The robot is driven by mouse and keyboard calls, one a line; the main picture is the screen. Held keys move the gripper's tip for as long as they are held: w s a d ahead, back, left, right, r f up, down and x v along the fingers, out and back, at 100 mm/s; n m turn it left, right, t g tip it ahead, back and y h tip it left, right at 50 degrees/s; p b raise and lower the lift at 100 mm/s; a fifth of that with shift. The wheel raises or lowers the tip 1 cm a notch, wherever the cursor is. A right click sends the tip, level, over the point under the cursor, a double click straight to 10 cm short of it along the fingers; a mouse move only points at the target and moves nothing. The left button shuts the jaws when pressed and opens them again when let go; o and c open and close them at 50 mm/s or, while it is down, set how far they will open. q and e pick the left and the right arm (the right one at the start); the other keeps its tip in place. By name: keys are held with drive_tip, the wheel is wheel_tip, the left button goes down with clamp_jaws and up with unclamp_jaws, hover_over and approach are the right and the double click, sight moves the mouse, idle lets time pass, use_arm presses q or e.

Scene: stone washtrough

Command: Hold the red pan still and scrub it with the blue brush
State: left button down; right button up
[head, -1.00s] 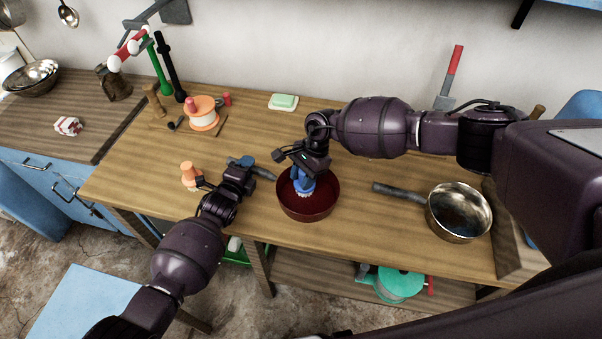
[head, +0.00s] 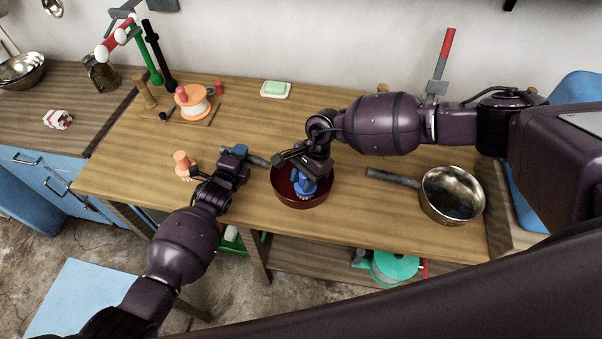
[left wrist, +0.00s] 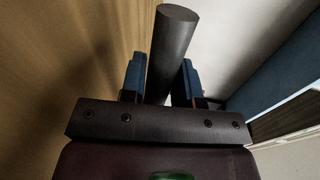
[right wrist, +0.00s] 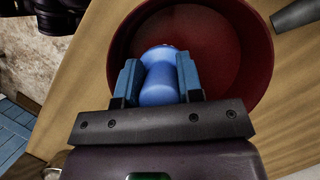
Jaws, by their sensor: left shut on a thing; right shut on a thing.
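The red pan (head: 282,184) sits on the wooden table, its dark handle (head: 259,162) pointing left. My left gripper (head: 237,154) is shut on the pan's handle, which stands between the blue fingers in the left wrist view (left wrist: 170,50). My right gripper (head: 308,168) is shut on the blue brush (head: 304,185) and holds it inside the pan, bristles down. In the right wrist view the brush (right wrist: 158,88) is between the fingers, over the red pan floor (right wrist: 220,45). Whether the bristles touch the floor is hard to tell.
A metal saucepan (head: 452,195) stands right of the pan, its handle pointing toward it. An orange brush-like object (head: 183,164) is just left of my left gripper. A soap dish (head: 276,90) and an orange spool (head: 193,102) stand at the back. The table between is clear.

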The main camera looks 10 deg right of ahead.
drive_tip(key=shift+s+d, duration=0.1)
drive_tip(key=shift+s, duration=0.6)
drive_tip(key=shift+w+f, duration=0.1)
drive_tip(key=shift+w, duration=0.95)
drive_tip(key=shift+w+a, duration=0.25)
drive_tip(key=shift+w, duration=0.75)
wheel_tip(320, 180, up, 10)
drive_tip(key=w+d, duration=0.5)
drive_tip(key=w, duration=0.3)
drive_tip(key=shift+w, duration=0.35)
idle(0.5)
